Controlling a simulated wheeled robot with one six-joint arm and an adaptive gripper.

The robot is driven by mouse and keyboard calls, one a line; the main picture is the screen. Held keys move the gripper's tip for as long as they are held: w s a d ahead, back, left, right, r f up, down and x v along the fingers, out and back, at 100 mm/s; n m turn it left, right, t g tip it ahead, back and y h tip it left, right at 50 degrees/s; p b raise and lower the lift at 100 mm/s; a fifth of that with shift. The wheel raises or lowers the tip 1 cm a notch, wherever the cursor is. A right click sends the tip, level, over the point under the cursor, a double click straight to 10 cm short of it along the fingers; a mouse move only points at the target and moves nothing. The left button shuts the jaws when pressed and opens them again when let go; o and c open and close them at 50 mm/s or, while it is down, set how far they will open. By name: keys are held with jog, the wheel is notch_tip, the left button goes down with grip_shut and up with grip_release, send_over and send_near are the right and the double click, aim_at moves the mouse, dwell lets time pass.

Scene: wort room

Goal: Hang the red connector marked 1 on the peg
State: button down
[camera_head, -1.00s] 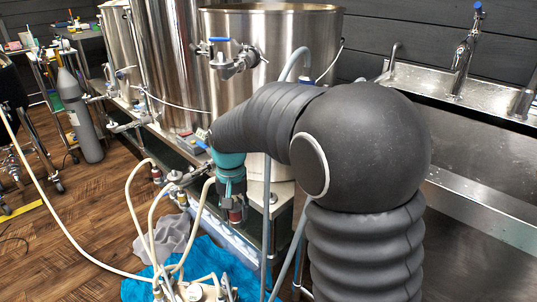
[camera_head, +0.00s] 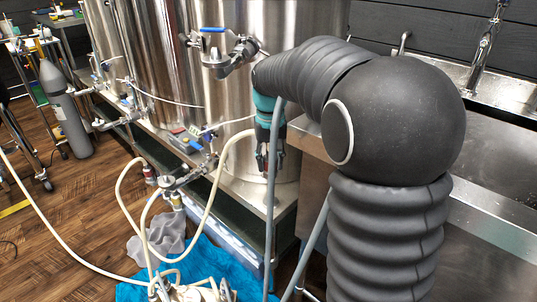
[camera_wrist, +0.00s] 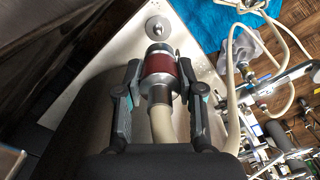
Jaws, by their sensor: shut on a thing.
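In the wrist view, a dark red connector with metal ends (camera_wrist: 160,68) sits between the two fingers of my gripper (camera_wrist: 160,82), which is shut on it. A cream hose runs from its near end back under the wrist. No number is readable on it. A round grey metal piece (camera_wrist: 158,28) on the steel surface lies just beyond the connector; it may be the peg seen end-on, and I cannot tell the gap. In the head view, my gripper (camera_head: 266,160) points down in front of the large steel tank, and the connector is not clearly visible there.
A steel tank (camera_head: 285,30) with a blue-handled valve (camera_head: 225,50) stands behind my gripper. Another hose end with a reddish fitting (camera_head: 150,174) is at the left. Cream hoses loop above a blue cloth (camera_head: 205,265). A steel sink (camera_head: 490,150) is at the right.

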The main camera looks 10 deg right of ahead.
jog(key=shift+w+d, duration=0.1)
jog(key=shift+d, duration=0.05)
jog(key=shift+f, duration=0.95)
jog(key=shift+f+b, duration=1.2)
jog(key=shift+f, duration=1.4)
jog(key=shift+f, duration=0.6)
